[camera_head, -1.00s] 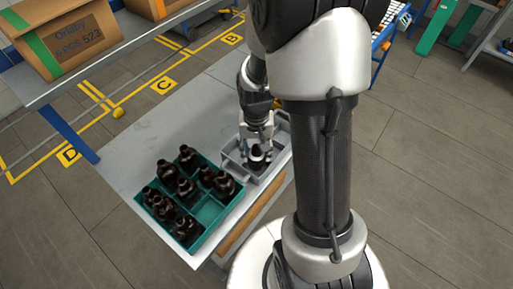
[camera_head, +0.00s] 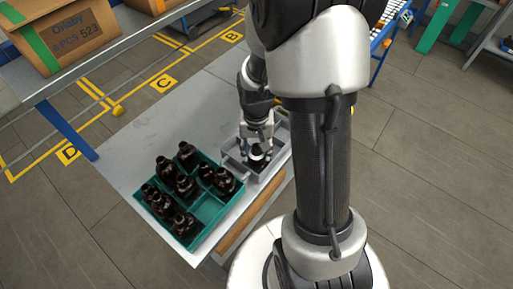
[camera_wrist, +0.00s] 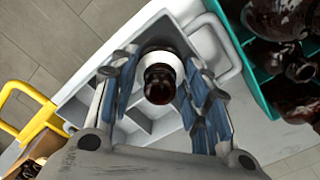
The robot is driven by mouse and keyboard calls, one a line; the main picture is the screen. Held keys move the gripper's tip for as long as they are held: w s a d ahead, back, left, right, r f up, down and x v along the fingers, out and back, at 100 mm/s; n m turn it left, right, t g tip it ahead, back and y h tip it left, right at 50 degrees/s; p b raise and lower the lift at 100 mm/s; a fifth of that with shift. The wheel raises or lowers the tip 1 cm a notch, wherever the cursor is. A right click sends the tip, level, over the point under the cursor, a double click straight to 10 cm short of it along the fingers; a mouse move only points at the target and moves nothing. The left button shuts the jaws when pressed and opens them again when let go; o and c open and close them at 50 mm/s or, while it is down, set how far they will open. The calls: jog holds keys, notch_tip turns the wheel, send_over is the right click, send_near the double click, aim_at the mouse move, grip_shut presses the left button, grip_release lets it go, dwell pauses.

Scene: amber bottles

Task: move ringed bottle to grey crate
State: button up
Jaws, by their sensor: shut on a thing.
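The ringed bottle is a dark amber bottle (camera_wrist: 160,80) with a white ring around it. In the head view the bottle (camera_head: 257,158) is between the fingers of my gripper (camera_head: 259,138), at the grey crate. My gripper (camera_wrist: 162,88) is shut on the bottle in the wrist view, one finger on each side. The grey crate (camera_wrist: 205,28) has inner dividers and lies under the bottle; in the head view its rim (camera_head: 232,166) shows around the gripper. Whether the bottle's base touches the crate floor is hidden.
A green crate (camera_head: 212,212) with several dark bottles stands left of the grey crate on the grey table (camera_head: 150,135). It also shows at the right of the wrist view (camera_wrist: 232,40). A shelf with a cardboard box (camera_head: 70,35) is at the upper left. The table's far part is clear.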

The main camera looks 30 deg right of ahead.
jog(key=shift+f+b, duration=0.9)
jog(key=shift+f, duration=0.3)
jog(key=o, duration=1.2)
jog(key=shift+r, duration=0.15)
notch_tip(320, 180, up, 12)
jog(key=shift+f, duration=0.1)
